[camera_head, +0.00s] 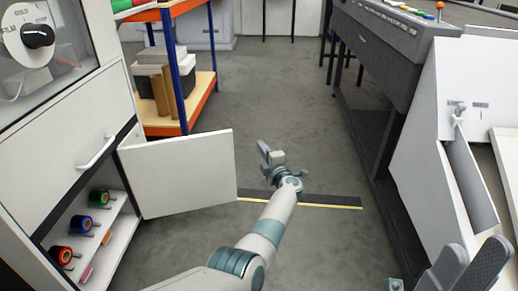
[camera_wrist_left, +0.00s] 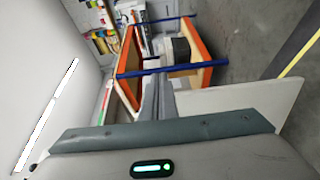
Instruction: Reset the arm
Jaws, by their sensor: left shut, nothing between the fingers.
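My left arm reaches up the middle of the head view. Its left gripper (camera_head: 268,152) is shut and empty, held above the grey floor beside the open white cabinet door (camera_head: 180,172). In the left wrist view its closed fingers (camera_wrist_left: 157,97) show in front of the shelf unit. Grey parts of my right gripper (camera_head: 468,266) show at the bottom right corner of the head view, cut off by the frame edge. I cannot tell whether it is open or shut.
The white cabinet (camera_head: 70,140) on the left holds several coloured rolls on its lower shelf. A blue and orange shelf unit (camera_head: 178,75) stands behind the door. A grey machine (camera_head: 385,40) stands on the right. The floor (camera_head: 275,85) between is clear apart from a dark yellow-edged strip (camera_head: 330,201).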

